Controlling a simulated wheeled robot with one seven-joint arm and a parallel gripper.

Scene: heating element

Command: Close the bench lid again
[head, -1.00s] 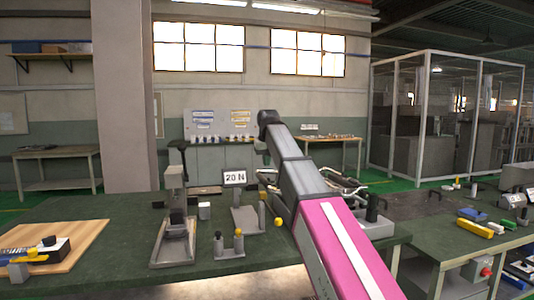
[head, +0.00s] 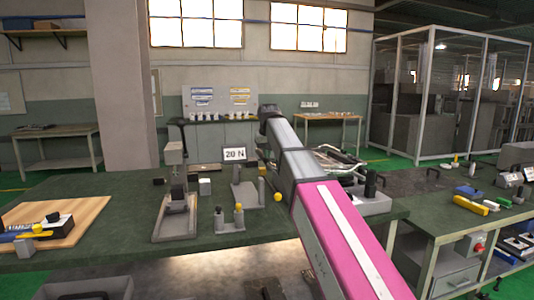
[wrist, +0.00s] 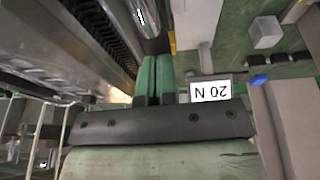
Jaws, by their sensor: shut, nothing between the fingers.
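A dark flat panel (head: 408,180) with a small black handle (head: 433,172) lies at the top of the right bench. It looks like the bench lid, but I cannot be sure, and my arm and a grey device hide part of that area. In the wrist view, my gripper (wrist: 155,60) has its two green fingers side by side, shut and empty. They point towards a shiny metal cylinder (wrist: 143,14) and a ribbed metal part (wrist: 100,35); I cannot tell whether they touch either. In the head view my gripper is hidden behind my arm.
A "20 N" sign (head: 235,154), a press-like stand (head: 176,205) and small posts (head: 239,216) stand on the green bench. A wooden board (head: 85,215) lies at left. Yellow (head: 471,208) and blue blocks sit on the right bench. The green top between board and stand is clear.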

